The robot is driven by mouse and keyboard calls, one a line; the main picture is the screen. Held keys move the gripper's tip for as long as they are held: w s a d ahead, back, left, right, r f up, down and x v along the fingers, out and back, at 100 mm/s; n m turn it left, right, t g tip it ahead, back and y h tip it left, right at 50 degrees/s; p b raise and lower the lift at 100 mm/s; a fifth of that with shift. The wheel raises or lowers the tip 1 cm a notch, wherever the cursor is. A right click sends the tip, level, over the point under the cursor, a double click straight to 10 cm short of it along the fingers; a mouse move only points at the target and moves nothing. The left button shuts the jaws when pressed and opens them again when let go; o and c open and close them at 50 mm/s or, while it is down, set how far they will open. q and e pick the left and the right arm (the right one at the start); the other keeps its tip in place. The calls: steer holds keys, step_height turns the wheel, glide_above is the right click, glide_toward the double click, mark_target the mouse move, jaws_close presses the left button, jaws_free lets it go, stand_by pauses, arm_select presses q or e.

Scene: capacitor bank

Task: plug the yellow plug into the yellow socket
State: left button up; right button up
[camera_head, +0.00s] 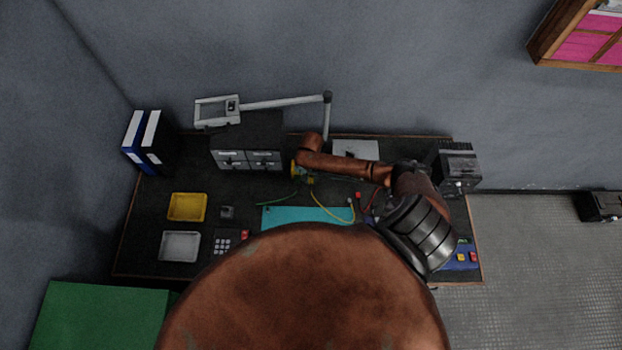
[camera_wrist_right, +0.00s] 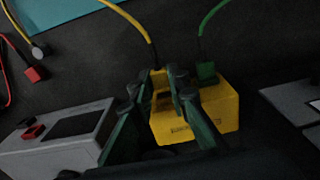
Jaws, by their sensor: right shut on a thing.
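The yellow plug (camera_wrist_right: 157,73) is on the end of a yellow cable (camera_wrist_right: 130,20), which also shows in the head view (camera_head: 338,213). A green plug (camera_wrist_right: 207,72) stands at the block's back edge. The fingers partly hide the plug and the block's left side, so I cannot tell whether the plug is in a socket. In the head view my right gripper (camera_head: 301,172) is small and partly hidden by its arm. My left gripper is not in view.
A grey box (camera_wrist_right: 60,140) stands left of the gripper in the wrist view. A red plug (camera_wrist_right: 36,73) lies beyond it, near the teal mat (camera_wrist_right: 65,10). In the head view, drawers (camera_head: 248,158) stand left of the gripper. A yellow tray (camera_head: 187,207) and white tray (camera_head: 180,246) are farther left.

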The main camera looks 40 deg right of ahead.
steer(key=shift+w+d, duration=0.35)
steer(key=shift+w, duration=0.1)
stand_by(0.3)
steer(key=o, duration=0.9)
steer(key=shift+c, duration=0.2)
step_height(320, 180, up, 12)
steer(key=shift+a, duration=0.1)
stand_by(0.4)
